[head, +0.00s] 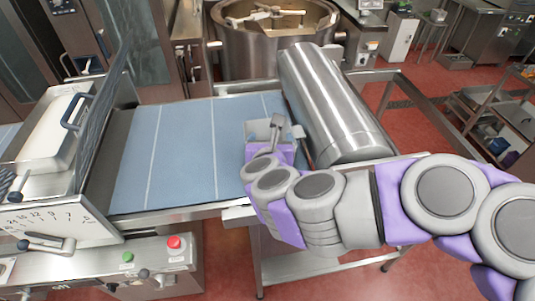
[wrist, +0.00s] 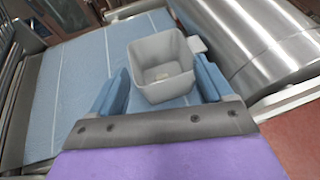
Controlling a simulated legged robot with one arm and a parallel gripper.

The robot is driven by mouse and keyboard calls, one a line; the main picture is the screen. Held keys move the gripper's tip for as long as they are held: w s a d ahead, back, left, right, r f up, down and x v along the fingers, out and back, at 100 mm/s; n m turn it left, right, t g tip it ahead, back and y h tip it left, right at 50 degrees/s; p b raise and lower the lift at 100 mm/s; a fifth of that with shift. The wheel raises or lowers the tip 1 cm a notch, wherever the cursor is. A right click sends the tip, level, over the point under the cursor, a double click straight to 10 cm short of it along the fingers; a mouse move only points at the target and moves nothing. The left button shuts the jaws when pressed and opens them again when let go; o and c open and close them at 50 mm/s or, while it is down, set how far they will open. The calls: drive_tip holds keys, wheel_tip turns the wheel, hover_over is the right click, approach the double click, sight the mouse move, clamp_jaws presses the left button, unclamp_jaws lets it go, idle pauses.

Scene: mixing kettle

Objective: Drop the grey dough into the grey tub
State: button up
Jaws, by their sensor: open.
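The grey tub (wrist: 166,88) stands on the blue belt, square and open at the top, with a short tab handle at its right. In the head view the tub (head: 256,131) is partly hidden by my arm. My gripper (wrist: 160,68) is open, its blue fingers on either side of the tub. I cannot tell whether they touch it. A small paler patch shows on the tub's floor, too small to identify. I cannot make out the grey dough in either view.
The blue belt (head: 180,155) is mostly bare left of the tub. A large steel roller (head: 330,105) lies close on the right. A round steel kettle (head: 265,50) stands behind, with beige contents. A machine with a dial and guard (head: 55,215) stands at left.

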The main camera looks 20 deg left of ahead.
drive_tip(key=s+d+f+n+g+h+b, duration=0.2)
drive_tip(key=s+d+f+n+g+b, duration=0.4)
drive_tip(key=s+d+f+n, duration=0.3)
drive_tip(key=s+d+f+n+g+h+b, duration=0.2)
drive_tip(key=s+d+f+n+g+b, duration=0.4)
drive_tip(key=s+d+n, duration=1.2)
drive_tip(key=d+f+n+g, duration=0.2)
drive_tip(key=d+f+n, duration=0.1)
drive_tip(key=d+n, duration=0.1)
drive_tip(key=shift+s+d+n+g, duration=0.15)
drive_tip(key=shift+d+n+g, duration=0.15)
drive_tip(key=shift+n, duration=0.2)
